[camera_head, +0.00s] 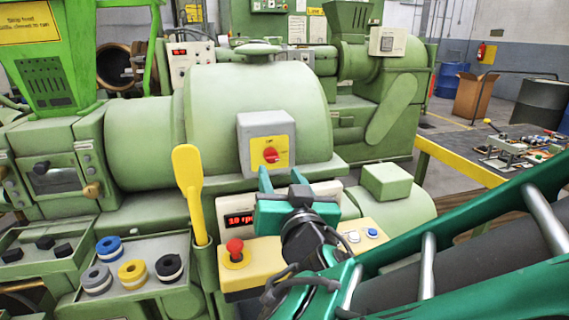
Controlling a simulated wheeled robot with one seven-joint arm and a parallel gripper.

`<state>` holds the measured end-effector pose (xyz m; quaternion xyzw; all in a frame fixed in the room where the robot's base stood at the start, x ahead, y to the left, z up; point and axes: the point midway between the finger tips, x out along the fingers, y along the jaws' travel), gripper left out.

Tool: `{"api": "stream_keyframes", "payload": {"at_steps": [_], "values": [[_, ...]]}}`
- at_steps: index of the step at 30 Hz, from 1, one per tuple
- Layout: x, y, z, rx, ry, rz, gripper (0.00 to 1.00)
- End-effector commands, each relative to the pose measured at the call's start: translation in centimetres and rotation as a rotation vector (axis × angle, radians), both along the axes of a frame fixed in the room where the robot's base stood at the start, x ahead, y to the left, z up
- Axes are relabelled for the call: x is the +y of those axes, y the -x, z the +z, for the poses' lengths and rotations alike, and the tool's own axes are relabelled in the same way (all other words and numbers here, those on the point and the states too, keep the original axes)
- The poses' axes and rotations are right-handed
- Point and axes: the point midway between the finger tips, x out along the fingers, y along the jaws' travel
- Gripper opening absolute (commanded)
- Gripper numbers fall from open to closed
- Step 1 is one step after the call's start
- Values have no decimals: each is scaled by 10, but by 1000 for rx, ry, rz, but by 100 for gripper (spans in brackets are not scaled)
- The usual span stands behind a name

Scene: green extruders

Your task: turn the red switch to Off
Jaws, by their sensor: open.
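The red switch (271,155) is a rotary knob on a yellow plate, fixed to the front of a grey box (262,125) on the green extruder's barrel. The lettering on the plate is too small to read, so I cannot tell the knob's setting. My gripper (281,178), teal and dark, is open and empty. Its two fingers point up and away, a little below the switch in the picture, and look apart from it. The gripper's body covers part of the panel below the switch.
A yellow paddle lever (190,190) stands upright at left. A green block (387,182) is at right. Rings lie on the lower left shelf (145,262).

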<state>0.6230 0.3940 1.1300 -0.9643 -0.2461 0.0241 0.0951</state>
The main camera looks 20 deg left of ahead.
Motion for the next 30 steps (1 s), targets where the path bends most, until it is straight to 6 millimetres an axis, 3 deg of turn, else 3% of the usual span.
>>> {"api": "stream_keyframes", "payload": {"at_steps": [6,12,26,30], "values": [[19,-36,0,0,-1,-3,44],[31,-58,0,0,0,-2,44],[36,-67,0,1,0,0,44],[36,-67,0,1,0,0,11]]}}
